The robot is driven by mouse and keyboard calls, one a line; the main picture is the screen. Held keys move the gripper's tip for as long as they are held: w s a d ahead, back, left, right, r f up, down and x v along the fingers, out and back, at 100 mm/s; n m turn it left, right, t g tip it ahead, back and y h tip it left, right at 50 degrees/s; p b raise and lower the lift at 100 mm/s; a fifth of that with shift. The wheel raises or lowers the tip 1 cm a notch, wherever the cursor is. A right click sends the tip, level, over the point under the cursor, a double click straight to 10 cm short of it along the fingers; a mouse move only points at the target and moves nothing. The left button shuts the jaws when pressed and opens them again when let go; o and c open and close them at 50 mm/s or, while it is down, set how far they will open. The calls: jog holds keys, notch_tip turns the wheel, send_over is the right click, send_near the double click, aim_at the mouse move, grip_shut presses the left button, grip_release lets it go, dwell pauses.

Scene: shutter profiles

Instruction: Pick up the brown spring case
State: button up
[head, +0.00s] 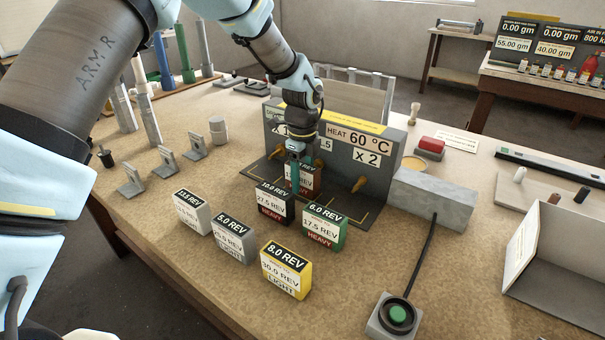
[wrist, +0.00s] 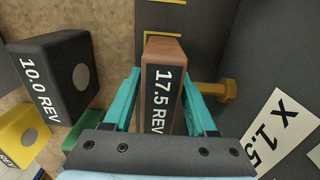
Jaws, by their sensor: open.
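The brown spring case (head: 313,181) stands at the grey fixture, behind the black case in the head view and partly hidden by my gripper. In the wrist view the brown case (wrist: 163,52) shows its top label "17.5 REV". My gripper (head: 296,180) is down over it from above. In the wrist view the teal fingers of my gripper (wrist: 160,76) are open, one on each side of the case. Gaps show beside the case near the fingertips; contact lower down cannot be told.
A black case (head: 272,203) and a green case (head: 324,226) stand close in front. White (head: 192,212), grey (head: 233,239) and yellow (head: 286,270) cases stand nearer. The fixture's upright panel (head: 385,150) with brass pegs is just behind. A grey block (head: 430,200) is at right.

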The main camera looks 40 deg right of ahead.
jog(key=shift+f, duration=0.15)
grip_shut()
dwell(0.4)
